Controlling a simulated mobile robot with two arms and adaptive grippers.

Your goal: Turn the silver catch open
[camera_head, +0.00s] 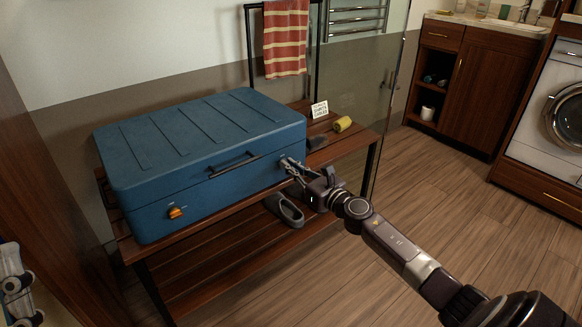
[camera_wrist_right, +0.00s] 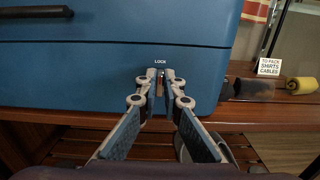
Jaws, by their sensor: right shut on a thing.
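The silver catch (camera_wrist_right: 160,86) is a small metal piece on the front of the blue suitcase (camera_head: 205,158), under a LOCK label. My right gripper (camera_wrist_right: 161,84) has its fingertips closed around it. The fingers hide most of the catch, so its angle is hard to read. In the head view my right gripper (camera_head: 285,163) reaches the suitcase's front near its right end. The suitcase lid is shut. At the lower left edge, what seems to be part of my left gripper (camera_head: 14,268) shows, cut off by the frame.
The suitcase stands on a slatted wooden bench (camera_head: 345,150). It has a dark handle (camera_head: 235,164) and an orange knob (camera_head: 175,212). Grey slippers (camera_head: 284,210) are on the lower shelf. Floor at right is clear.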

